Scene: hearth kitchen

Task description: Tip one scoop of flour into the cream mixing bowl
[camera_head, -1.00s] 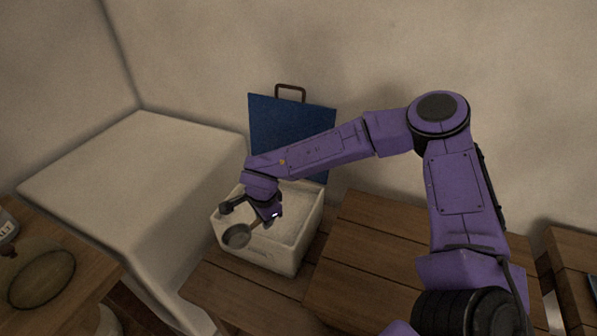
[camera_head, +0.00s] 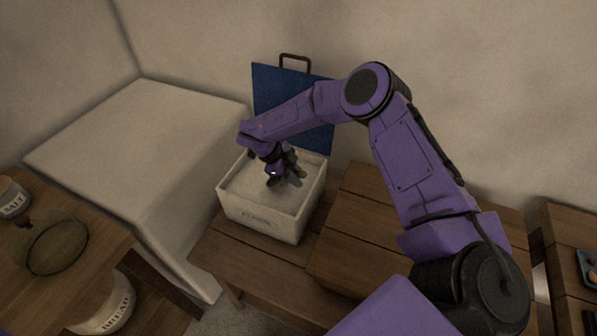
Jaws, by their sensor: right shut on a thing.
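The white flour bin (camera_head: 262,216) stands on the wooden bench, its blue lid (camera_head: 294,103) upright behind it. Pale flour (camera_head: 252,190) fills much of it. My right gripper (camera_head: 283,172) is inside the bin's opening, just over the flour. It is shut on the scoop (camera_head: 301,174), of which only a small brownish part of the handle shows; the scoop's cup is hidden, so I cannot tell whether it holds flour. My left gripper is not in view. I do not see the cream mixing bowl.
A pale plastered block (camera_head: 137,150) stands left of the bin. A salt jar (camera_head: 13,198) and a glass dome (camera_head: 50,245) sit on the left table, with a bread crock (camera_head: 107,306) below. A dark tray (camera_head: 588,267) is at the far right. Bare bench boards lie right of the bin.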

